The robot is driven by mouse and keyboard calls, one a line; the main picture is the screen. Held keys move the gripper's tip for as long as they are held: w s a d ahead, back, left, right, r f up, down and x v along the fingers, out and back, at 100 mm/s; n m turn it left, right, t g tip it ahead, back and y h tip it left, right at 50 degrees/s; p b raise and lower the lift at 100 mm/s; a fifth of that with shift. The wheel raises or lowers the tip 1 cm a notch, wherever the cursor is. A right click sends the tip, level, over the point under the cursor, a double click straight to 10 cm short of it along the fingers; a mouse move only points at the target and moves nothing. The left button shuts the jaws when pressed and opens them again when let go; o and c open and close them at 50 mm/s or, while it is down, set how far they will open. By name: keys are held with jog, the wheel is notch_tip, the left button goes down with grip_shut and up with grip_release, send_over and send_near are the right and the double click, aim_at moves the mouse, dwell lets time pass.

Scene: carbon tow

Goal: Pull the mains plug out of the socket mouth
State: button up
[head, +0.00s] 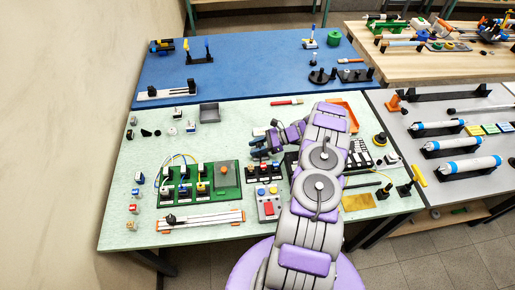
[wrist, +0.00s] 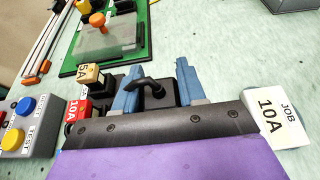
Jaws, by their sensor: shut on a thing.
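My gripper (wrist: 158,88) has its two blue fingers on either side of a black plug (wrist: 150,86) with a short curved cable on top. It is shut on this plug. The black block around and below the plug looks like the socket (wrist: 158,101); its mouth is hidden by the plug and my gripper, so I cannot tell how deep the plug sits. In the head view my gripper (head: 260,146) is low over the middle of the pale green table, and the plug is too small and covered to make out.
A red 10A block (wrist: 76,110) and a beige 5A block (wrist: 90,74) stand left of my gripper. A "JOB 10A" card (wrist: 272,115) is at its right. A grey button box (head: 268,207) and green board (head: 226,180) are close by. Bare table shows around a grey tray (head: 209,113).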

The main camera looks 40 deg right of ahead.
notch_tip(320, 180, up, 9)
jog(key=shift+r+p, duration=0.1)
jog(key=shift+p, duration=0.5)
notch_tip(320, 180, up, 3)
jog(key=shift+r+p, duration=0.1)
jog(key=shift+p, duration=0.75)
